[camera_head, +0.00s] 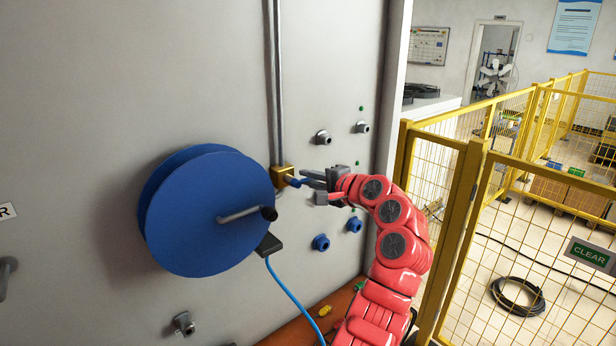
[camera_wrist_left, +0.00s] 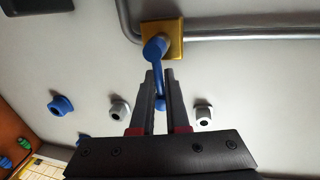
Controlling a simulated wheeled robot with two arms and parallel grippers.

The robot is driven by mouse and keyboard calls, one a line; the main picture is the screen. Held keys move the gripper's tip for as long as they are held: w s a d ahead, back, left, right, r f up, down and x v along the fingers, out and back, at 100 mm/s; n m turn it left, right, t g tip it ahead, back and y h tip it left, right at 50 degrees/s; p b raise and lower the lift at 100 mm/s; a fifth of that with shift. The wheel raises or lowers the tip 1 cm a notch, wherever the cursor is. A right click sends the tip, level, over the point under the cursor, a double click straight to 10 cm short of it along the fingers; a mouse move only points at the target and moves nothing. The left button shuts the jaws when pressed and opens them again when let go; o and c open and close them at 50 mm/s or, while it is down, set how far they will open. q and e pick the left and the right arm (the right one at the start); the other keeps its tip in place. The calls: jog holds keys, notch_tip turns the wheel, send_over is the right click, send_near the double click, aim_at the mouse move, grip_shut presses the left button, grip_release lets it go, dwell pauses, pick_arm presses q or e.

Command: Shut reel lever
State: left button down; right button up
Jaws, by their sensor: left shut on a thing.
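The blue reel lever (camera_head: 294,182) sticks out from a brass valve block (camera_head: 281,172) on the grey wall panel, just right of the blue reel (camera_head: 205,210). My left gripper (camera_head: 312,180) is at the lever. In the left wrist view the lever (camera_wrist_left: 156,52) hangs from the brass block (camera_wrist_left: 176,42) and runs down between the two dark fingers of my left gripper (camera_wrist_left: 160,85), which is shut on it. The lever's round lower end shows between the fingers. My right gripper is not in view.
Grey and blue wall fittings (camera_head: 323,137) stick out near my left gripper. A black pedal-like piece with a blue hose (camera_head: 290,288) hangs below the reel. A yellow mesh fence (camera_head: 462,200) stands to the right. Grey pipes (camera_head: 273,80) run up from the block.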

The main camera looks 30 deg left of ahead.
pick_arm(q)
jog(key=shift+w+d, duration=0.1)
jog(key=shift+d, duration=0.05)
jog(key=c, duration=1.1)
grip_release()
jog(key=shift+c, duration=0.2)
jog(key=shift+o, duration=1.1)
jog(key=shift+d, duration=0.1)
jog(key=shift+w+f, duration=0.1)
jog(key=b+v, duration=0.5)
jog(key=v, duration=1.2)
jog(key=shift+d, duration=0.25)
